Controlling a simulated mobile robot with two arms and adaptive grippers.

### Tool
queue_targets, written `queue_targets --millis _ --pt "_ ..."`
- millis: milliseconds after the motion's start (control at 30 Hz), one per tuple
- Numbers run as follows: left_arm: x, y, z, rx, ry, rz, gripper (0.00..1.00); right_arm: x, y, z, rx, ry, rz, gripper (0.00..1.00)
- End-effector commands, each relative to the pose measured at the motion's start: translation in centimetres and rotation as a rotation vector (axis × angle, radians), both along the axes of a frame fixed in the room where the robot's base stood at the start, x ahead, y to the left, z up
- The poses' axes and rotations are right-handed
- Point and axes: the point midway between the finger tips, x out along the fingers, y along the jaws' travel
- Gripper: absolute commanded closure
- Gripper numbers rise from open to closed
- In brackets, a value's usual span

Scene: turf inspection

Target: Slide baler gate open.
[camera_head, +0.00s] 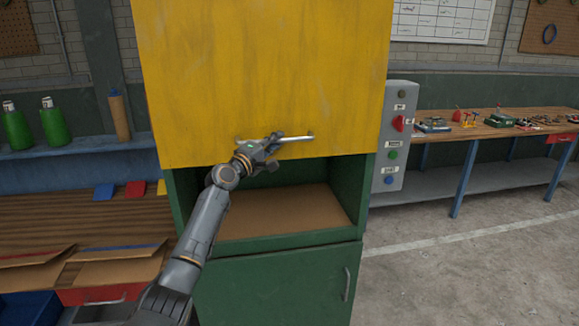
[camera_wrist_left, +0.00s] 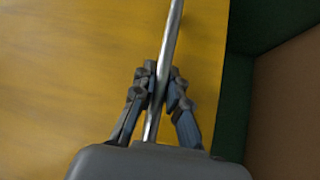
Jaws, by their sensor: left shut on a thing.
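The yellow baler gate (camera_head: 260,70) covers the upper front of the green baler (camera_head: 270,280). Its lower edge sits above an open chamber (camera_head: 275,208) with a brown floor. A silver bar handle (camera_head: 295,139) runs across the gate near its lower edge. My left gripper (camera_head: 272,146) is at the left part of this handle. In the left wrist view the fingers (camera_wrist_left: 160,85) are shut around the handle (camera_wrist_left: 172,40), with the yellow gate (camera_wrist_left: 60,80) behind it. My right gripper is not in view.
A grey control panel (camera_head: 395,140) with buttons is on the baler's right side. A workbench (camera_head: 465,137) with tools stands at the right. Shelves with green bottles (camera_head: 53,122) and a wooden bench with cardboard (camera_head: 120,265) are at the left. Floor at right is clear.

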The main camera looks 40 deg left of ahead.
Motion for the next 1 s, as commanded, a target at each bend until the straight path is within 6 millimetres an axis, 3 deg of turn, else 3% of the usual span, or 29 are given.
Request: queue_targets --millis 33,100,300,500,833,867,900,967,1000 --pt "0.1 0.2 2.0 0.002 -0.002 -0.004 1.00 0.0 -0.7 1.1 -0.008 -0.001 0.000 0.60" --pt "0.1 0.4 3.4 0.001 -0.001 -0.006 1.00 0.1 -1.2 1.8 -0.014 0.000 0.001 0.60" --pt "0.1 0.6 5.8 0.000 0.002 -0.010 1.00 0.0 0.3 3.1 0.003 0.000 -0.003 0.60" --pt "0.1 0.7 6.5 0.000 0.002 -0.010 1.00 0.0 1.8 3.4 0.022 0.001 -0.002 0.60" --pt "0.1 0.8 6.4 0.000 0.003 -0.009 1.00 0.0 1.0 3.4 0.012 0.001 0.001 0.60" --pt "0.1 0.8 6.4 0.000 0.003 -0.009 0.82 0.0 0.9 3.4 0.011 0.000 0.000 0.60" --pt "0.1 0.8 6.4 0.000 0.003 -0.009 0.74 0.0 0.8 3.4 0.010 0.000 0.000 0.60" --pt "0.1 0.8 6.4 0.000 0.004 -0.009 0.63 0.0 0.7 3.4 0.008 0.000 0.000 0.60" --pt "0.2 0.8 6.4 0.000 0.004 -0.009 0.63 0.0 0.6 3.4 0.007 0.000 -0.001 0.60"
